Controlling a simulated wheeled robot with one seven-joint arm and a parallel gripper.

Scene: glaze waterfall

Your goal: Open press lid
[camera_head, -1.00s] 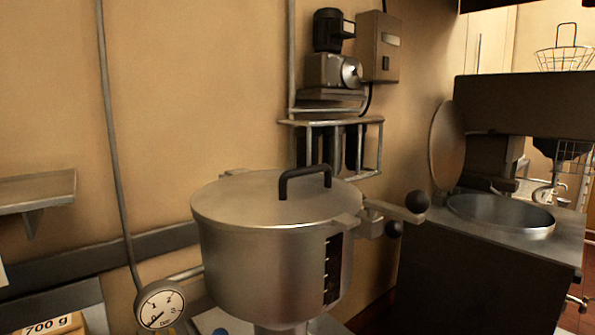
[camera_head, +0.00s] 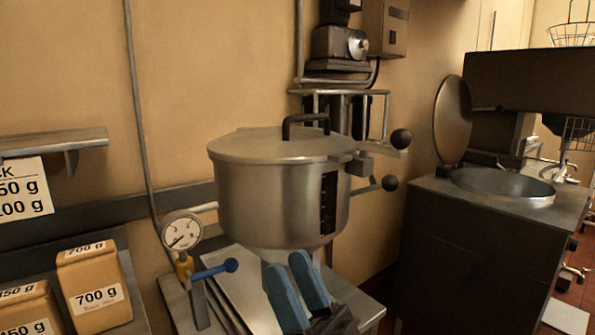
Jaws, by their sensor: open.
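The press (camera_head: 265,205) is a large steel pot with a flat lid (camera_head: 280,145). The lid lies shut on its rim and has a black arched handle (camera_head: 306,122) on top. At its right side are a clamp lever with a black ball knob (camera_head: 401,138) and a lower rod with another black ball (camera_head: 389,183). My gripper (camera_head: 295,272) shows at the bottom middle, with two blue-padded fingers apart and nothing visible between them. It is below and in front of the pot, well under the lid handle.
A pressure gauge (camera_head: 181,231) and a blue-knobbed valve lever (camera_head: 214,269) stand left of the pot.

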